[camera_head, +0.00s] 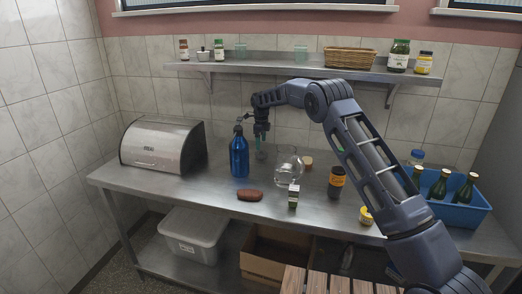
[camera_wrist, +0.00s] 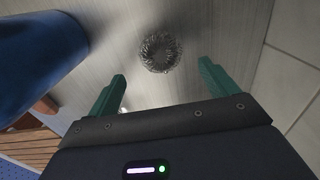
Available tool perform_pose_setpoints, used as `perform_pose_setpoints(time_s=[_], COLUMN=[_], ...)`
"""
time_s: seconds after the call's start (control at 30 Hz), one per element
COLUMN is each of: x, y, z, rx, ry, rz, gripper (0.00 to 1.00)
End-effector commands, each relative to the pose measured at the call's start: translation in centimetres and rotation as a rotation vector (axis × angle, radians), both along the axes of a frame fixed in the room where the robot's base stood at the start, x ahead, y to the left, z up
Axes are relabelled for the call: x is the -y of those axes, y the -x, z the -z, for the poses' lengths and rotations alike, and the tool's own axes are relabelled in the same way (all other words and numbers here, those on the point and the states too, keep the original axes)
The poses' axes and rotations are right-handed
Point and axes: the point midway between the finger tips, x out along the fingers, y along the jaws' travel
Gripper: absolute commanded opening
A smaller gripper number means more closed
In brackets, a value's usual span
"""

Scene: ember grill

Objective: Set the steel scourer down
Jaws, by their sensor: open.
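The steel scourer (camera_wrist: 160,52) is a round, shiny coil of metal. In the wrist view it rests on the steel counter (camera_wrist: 215,25), ahead of my fingertips. My gripper (camera_wrist: 163,72) is open, its two green fingers spread apart with nothing between them. Neither finger touches the scourer in that view. In the head view my gripper (camera_head: 260,152) points down over the back of the counter (camera_head: 180,185), just right of the blue bottle (camera_head: 239,158). I cannot make out the scourer in the head view.
The blue bottle also fills the upper left of the wrist view (camera_wrist: 35,60). A glass jug (camera_head: 286,170) stands close right of my gripper. A brown sponge-like piece (camera_head: 250,195), small carton (camera_head: 293,197) and dark jar (camera_head: 336,182) stand nearer the front. A steel bread bin (camera_head: 160,145) is left.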

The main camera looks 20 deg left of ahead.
Motion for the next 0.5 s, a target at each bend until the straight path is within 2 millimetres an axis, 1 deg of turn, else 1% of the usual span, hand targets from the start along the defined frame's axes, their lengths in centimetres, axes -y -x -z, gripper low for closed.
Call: perform_pose_setpoints(time_s=[0.03,0.1,0.2,0.33,0.5], x=[0.0,-0.1,0.0,0.0,0.0], y=[0.0,0.0,0.0,0.0,0.0], z=[-1.0,-2.3,-3.5,-4.6,-5.1], rx=[0.002,0.002,0.002,0.001,0.001], ry=[-0.001,-0.001,-0.001,0.000,0.000], rz=[0.000,-0.001,-0.001,-0.001,-0.001], gripper=[0.86,0.86,0.86,0.86,0.86])
